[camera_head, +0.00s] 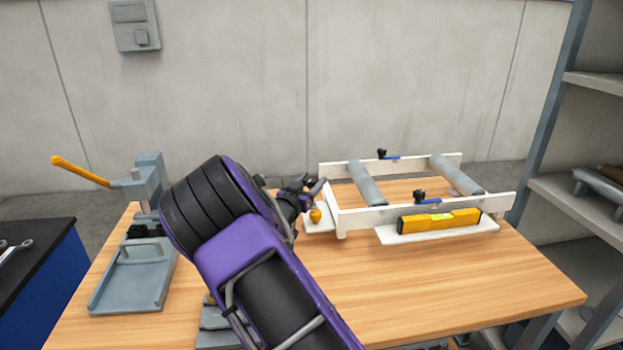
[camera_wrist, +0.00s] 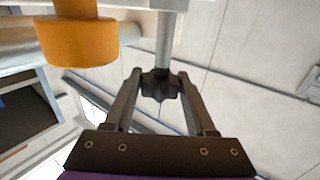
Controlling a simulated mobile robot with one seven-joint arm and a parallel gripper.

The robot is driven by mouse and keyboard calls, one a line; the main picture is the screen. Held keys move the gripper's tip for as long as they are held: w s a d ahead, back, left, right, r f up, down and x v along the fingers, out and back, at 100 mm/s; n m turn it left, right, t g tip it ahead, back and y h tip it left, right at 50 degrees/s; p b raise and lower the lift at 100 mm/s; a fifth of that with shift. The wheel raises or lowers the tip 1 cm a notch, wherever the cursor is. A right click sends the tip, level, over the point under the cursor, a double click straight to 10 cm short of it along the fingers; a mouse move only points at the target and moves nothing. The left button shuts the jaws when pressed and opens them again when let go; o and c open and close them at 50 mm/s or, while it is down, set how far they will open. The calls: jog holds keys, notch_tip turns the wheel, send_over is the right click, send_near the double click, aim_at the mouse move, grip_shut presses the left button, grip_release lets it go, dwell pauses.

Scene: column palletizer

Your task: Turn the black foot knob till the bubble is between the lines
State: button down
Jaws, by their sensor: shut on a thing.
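The black foot knob (camera_wrist: 160,86) shows in the wrist view, at the end of a grey rod. My gripper (camera_wrist: 160,80) is shut on it, one finger at each side. In the head view my gripper (camera_head: 318,188) is at the left end of the white roller frame (camera_head: 345,222), and the black knob cannot be made out there. A yellow spirit level (camera_head: 440,220) rests on a white ledge at the frame's front. Its bubble and lines are too small to read.
An orange knob (camera_head: 315,215) hangs close beside my gripper; an orange cylinder (camera_wrist: 78,42) is near it in the wrist view. A grey press with a yellow lever (camera_head: 82,172) stands at the left. Grey shelves (camera_head: 575,195) stand at the right. The table's front right (camera_head: 470,285) is clear.

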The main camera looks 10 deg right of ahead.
jog(key=m+g+h+p, duration=0.1)
jog(key=m+g+h, duration=0.1)
jog(key=h, duration=0.1)
jog(key=shift+m, duration=0.3)
jog(key=shift+m+g+h+p, duration=0.3)
jog(key=shift+m+g+h, duration=0.55)
jog(key=shift+g, duration=0.35)
jog(key=shift+c, duration=1.1)
grip_release()
jog(key=v, duration=1.7)
jog(key=shift+a, duration=0.35)
